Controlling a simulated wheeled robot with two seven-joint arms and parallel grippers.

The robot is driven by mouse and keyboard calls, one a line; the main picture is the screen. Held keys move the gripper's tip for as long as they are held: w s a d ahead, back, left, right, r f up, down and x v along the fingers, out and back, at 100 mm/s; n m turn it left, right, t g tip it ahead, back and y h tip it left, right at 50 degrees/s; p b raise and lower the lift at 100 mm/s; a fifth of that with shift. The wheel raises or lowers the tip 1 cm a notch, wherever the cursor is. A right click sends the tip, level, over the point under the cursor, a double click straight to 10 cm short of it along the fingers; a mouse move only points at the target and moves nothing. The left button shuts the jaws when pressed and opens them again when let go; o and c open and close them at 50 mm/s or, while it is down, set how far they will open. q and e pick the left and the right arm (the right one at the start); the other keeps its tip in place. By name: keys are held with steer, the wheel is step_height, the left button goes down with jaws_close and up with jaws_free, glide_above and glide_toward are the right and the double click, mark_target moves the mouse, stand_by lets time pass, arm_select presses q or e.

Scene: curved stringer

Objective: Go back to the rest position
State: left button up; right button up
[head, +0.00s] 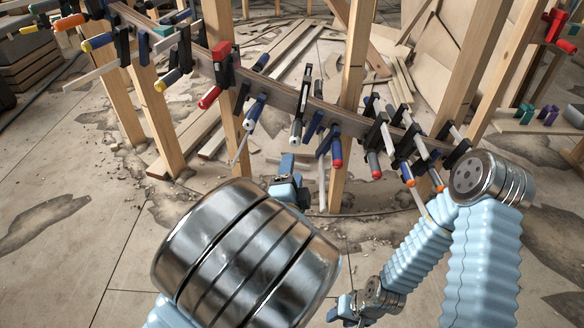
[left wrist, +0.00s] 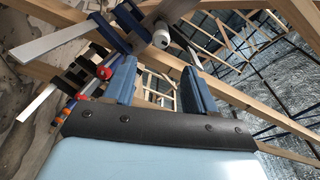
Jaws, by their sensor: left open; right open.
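The curved stringer (head: 275,93) is a long bent wooden strip lined with many clamps, running across the upper half of the head view. My left gripper (head: 287,168) is in front of and below its middle, partly hidden behind my own metal wrist joint. In the left wrist view my left gripper (left wrist: 160,80) is open, its two blue fingers apart with nothing between them. A clamp with a white-tipped handle (left wrist: 161,38) shows just beyond the fingertips. My right gripper (head: 343,310) is low in the head view, open and empty, well below the stringer.
Wooden posts (head: 350,80) hold up the stringer. Clamp handles and bars stick out toward me, close to my left gripper. Loose planks (head: 290,50) lie behind. More clamps (head: 538,114) rest on a board at right. The cracked floor (head: 70,240) at lower left is clear.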

arm_select(q)
steer(key=s+a+f+n+g+y+p, duration=0.1)
steer(key=s+a+f+n+g+p, duration=0.25)
steer(key=f, duration=0.55)
steer(key=a+f+n+g+y, duration=0.1)
steer(key=a+f+n+g, duration=0.2)
steer(key=a+f+g, duration=0.5)
steer(key=s+f+n+g+h+p, duration=0.1)
steer(key=s+f+n+g+h, duration=0.1)
steer(key=s+f+n, duration=0.3)
steer(key=s+f+n+g+h+p, duration=0.2)
steer(key=s+f+n, duration=0.4)
steer(key=s, duration=0.5)
steer(key=shift+s+d+f+g, duration=0.15)
steer(key=shift+s+d+g, duration=0.15)
steer(key=shift+g, duration=0.55)
steer(key=shift+a, duration=0.1)
